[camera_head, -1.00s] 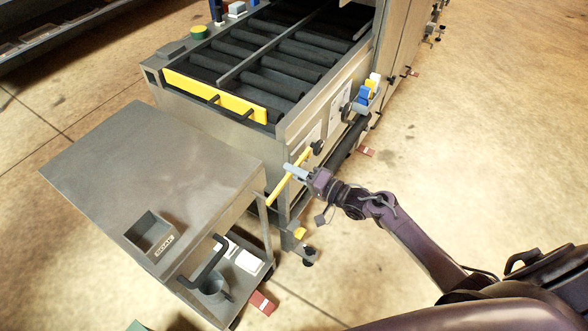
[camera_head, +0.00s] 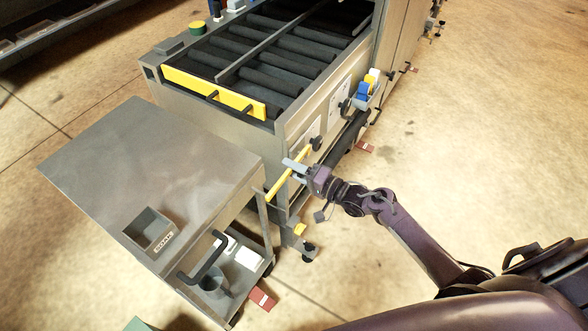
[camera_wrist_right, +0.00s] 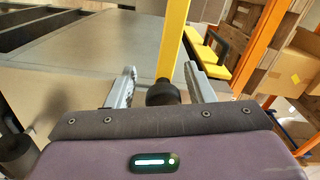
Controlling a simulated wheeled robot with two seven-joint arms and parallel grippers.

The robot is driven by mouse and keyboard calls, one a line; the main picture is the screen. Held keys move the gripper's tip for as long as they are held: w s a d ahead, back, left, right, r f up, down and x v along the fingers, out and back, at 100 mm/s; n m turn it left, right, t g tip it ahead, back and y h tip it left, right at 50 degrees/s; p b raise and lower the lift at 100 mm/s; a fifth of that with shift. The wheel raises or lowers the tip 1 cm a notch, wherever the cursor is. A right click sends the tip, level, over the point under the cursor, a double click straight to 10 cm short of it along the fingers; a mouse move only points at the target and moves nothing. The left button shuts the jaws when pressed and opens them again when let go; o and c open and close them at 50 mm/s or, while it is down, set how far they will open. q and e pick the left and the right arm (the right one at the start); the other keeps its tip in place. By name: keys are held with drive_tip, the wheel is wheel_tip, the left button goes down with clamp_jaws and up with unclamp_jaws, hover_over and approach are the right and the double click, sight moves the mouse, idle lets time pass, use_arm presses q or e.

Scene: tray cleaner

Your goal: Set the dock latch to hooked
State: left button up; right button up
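The dock latch appears to be the yellow bar (camera_head: 281,184) slanting along the machine's side by the cart corner. It also shows in the right wrist view (camera_wrist_right: 173,40), running down to a black knob (camera_wrist_right: 162,93). My right gripper (camera_head: 293,165) is at the bar, its fingers crossing it in the head view. In the wrist view my right gripper (camera_wrist_right: 161,88) has its fingers apart, with the bar's knob end between them and gaps at both sides. Whether the latch is hooked cannot be told. My left gripper is not in view.
A grey cart (camera_head: 130,160) with a bin (camera_head: 150,228) and a black handle (camera_head: 203,258) stands against the roller machine (camera_head: 290,130). A yellow bar with handles (camera_head: 215,92) crosses the machine's front. Blue and yellow items (camera_head: 367,88) sit on its side.

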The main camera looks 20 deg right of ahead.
drive_tip(key=v, duration=0.7)
drive_tip(key=shift+s+d, duration=0.25)
drive_tip(key=shift+s, duration=0.1)
drive_tip(key=s+f+n+g+h, duration=0.15)
drive_tip(key=s+f, duration=0.25)
drive_tip(key=f, duration=0.4)
drive_tip(key=s+d+f+n+g+h+p, duration=0.1)
drive_tip(key=s+f+h, duration=0.25)
drive_tip(key=f, duration=0.45)
drive_tip(key=s+f+n+g+h, duration=0.15)
drive_tip(key=s+f, duration=0.25)
drive_tip(key=f, duration=0.4)
drive_tip(key=s+f+n+g+h, duration=0.1)
drive_tip(key=s+f+n+g, duration=0.1)
drive_tip(key=s+f, duration=0.3)
drive_tip(key=s+a+f+n+g+h, duration=0.1)
drive_tip(key=s+f+g, duration=0.3)
drive_tip(key=s, duration=1)
drive_tip(key=s+a+f+n+g+h, duration=0.1)
drive_tip(key=s+f, duration=0.4)
drive_tip(key=s, duration=0.5)
drive_tip(key=shift+s+a+f+n+g+h+p, duration=0.25)
drive_tip(key=shift+n+g+h+p, duration=0.2)
drive_tip(key=shift+n+g+h, duration=0.45)
